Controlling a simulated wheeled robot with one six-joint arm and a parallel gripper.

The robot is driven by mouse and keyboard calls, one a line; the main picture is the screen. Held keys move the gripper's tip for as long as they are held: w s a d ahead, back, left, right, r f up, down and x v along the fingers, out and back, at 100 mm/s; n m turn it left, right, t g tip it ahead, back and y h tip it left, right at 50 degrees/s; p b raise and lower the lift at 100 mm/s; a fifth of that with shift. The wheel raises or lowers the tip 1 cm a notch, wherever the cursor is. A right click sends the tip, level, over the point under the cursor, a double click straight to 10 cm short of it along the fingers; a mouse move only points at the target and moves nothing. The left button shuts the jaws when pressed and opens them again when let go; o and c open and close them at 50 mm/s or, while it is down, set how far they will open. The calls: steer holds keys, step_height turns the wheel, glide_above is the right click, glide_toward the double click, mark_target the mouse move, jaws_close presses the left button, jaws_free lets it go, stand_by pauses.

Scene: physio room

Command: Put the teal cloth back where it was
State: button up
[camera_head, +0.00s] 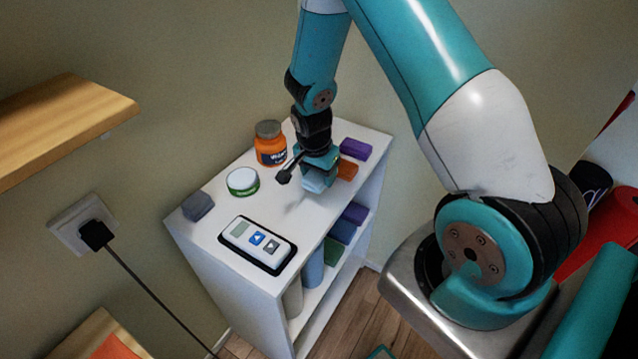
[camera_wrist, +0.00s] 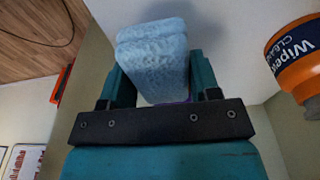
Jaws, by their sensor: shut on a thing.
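My gripper (camera_head: 320,170) is shut on a folded, pale blue cloth (camera_wrist: 155,58), the closest thing in view to a teal cloth. The wrist view shows the cloth between both fingers, its folded layers facing the camera. In the head view the cloth (camera_head: 315,182) hangs under the gripper over the back right part of the white cabinet's top (camera_head: 290,213). I cannot tell whether it touches the top. An orange folded piece (camera_head: 347,170) and a purple one (camera_head: 355,148) lie just right of the gripper.
An orange wipes jar (camera_head: 270,144) and a round white-lidded tin (camera_head: 242,181) stand left of the gripper. A white device (camera_head: 257,243) and a grey block (camera_head: 197,206) are nearer the front. Several coloured pieces sit on the shelf below. A wooden shelf (camera_head: 60,125) juts out at left.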

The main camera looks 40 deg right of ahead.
mark_target(315, 176)
steer(key=shift+f+p, duration=0.4)
steer(key=shift+f, duration=2.05)
steer(key=shift+f, duration=0.1)
steer(key=o, duration=0.9)
steer(key=r+b, duration=0.1)
steer(key=r, duration=0.3)
steer(key=a+r+b, duration=0.1)
steer(key=r, duration=0.2)
steer(key=r+b, duration=0.1)
steer(key=r, duration=0.3)
steer(key=shift+s+a+r, duration=0.3)
steer(key=s+a+r+n+y, duration=0.5)
steer(key=s+a+r+n, duration=0.7)
steer(key=a+r+n, duration=0.3)
steer(key=s+a+r+n+y, duration=0.1)
steer(key=s+a+r+n, duration=0.3)
steer(key=s, duration=0.5)
steer(key=shift+s+a+r+n+g, duration=0.35)
steer(key=shift+a+n, duration=0.3)
steer(key=shift+n, duration=0.45)
